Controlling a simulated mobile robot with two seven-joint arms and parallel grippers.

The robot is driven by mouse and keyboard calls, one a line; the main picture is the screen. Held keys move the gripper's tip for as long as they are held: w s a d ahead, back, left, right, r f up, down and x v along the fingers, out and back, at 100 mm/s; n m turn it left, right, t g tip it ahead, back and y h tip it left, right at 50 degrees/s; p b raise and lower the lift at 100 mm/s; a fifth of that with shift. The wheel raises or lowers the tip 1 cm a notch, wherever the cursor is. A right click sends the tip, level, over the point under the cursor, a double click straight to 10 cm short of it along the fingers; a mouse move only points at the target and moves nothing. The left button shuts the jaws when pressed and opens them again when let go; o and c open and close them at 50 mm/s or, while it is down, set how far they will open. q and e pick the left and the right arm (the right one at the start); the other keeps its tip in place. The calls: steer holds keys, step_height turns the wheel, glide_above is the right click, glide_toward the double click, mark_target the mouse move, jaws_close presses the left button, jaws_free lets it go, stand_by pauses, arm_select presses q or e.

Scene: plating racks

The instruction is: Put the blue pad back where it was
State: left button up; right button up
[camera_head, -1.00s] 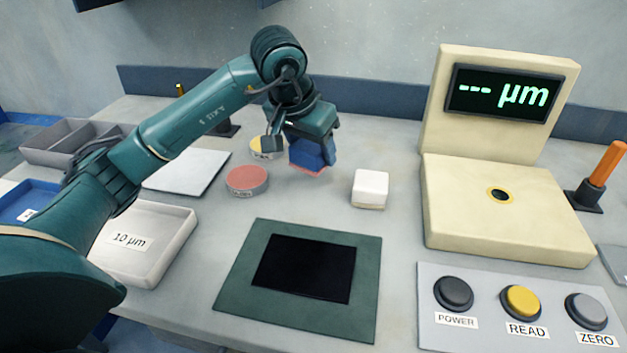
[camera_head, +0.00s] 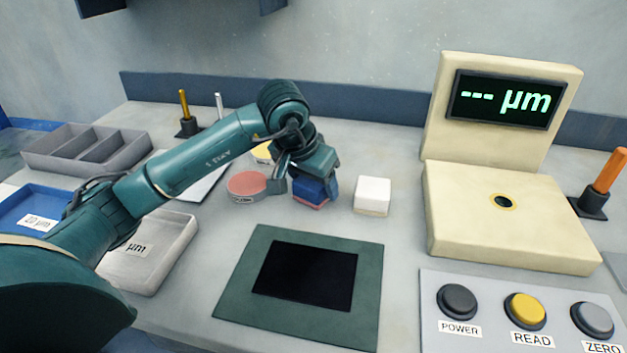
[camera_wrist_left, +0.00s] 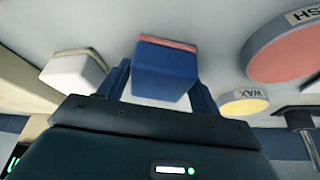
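The blue pad (camera_head: 313,190), a blue block with a reddish underside, is between the fingers of my left gripper (camera_head: 306,182) in the head view. It is at or just above the table, between the red disc and the white block; contact with the table is hard to tell. In the left wrist view the blue pad (camera_wrist_left: 165,72) sits between the two fingers of the left gripper (camera_wrist_left: 162,78), which appears shut on it. My right gripper is in neither view.
The red disc (camera_head: 254,186) is close left of the pad, a yellow disc (camera_head: 262,152) behind. The white block (camera_head: 372,193) is close right. A green mat (camera_head: 235,290) with a black panel lies in front. The cream gauge (camera_head: 510,230) stands right, trays (camera_head: 160,265) left.

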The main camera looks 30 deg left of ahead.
arm_select(q)
steer(key=shift+o, duration=1.3)
steer(key=shift+r, duration=0.1)
steer(key=shift+r, duration=0.3)
steer(key=v, duration=1.1)
steer(key=shift+s+r+p, duration=0.15)
steer(key=shift+r+p, duration=0.15)
steer(key=shift+p, duration=0.15)
